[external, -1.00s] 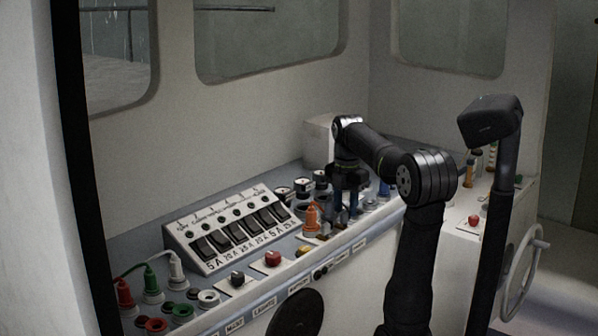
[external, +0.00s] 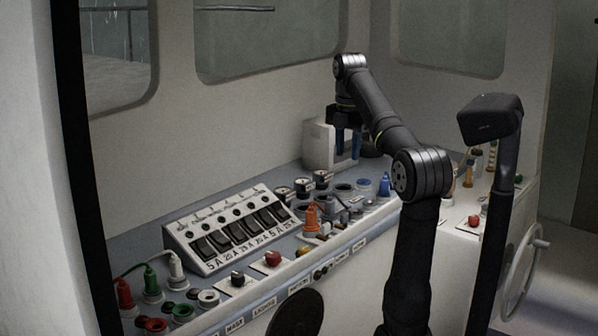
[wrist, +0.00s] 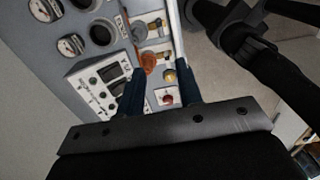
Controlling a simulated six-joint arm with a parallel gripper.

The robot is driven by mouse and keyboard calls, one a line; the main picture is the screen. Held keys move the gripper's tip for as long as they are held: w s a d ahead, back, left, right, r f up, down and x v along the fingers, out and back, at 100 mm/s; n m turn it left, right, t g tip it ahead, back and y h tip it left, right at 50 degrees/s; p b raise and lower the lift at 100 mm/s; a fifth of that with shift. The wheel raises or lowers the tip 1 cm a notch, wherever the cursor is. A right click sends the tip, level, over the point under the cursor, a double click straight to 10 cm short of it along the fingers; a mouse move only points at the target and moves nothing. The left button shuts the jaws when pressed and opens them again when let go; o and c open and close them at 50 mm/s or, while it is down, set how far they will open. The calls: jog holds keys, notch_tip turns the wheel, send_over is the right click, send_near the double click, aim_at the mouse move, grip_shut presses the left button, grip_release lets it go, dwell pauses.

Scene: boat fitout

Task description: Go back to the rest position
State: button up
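My gripper (external: 347,143) hangs pointing down above the back of the console (external: 228,288), in front of a white box (external: 318,146). Its two blue fingers are apart with a gap between them, and nothing shows between them. In the wrist view my gripper (wrist: 161,92) also has its fingers spread, with the console panel well below. My arm is raised and bent at the elbow.
The console carries a breaker box (external: 228,230), an orange plug (external: 311,217), a blue plug (external: 385,185), a red button (external: 272,258) and several sockets. A black post (external: 492,200) stands right of my arm. The air above the console's left side is clear.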

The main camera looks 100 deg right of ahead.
aim_at(347, 213)
dwell(0.5)
notch_tip(347, 213, down, 18)
jog(key=shift+r, duration=0.25)
dwell(0.4)
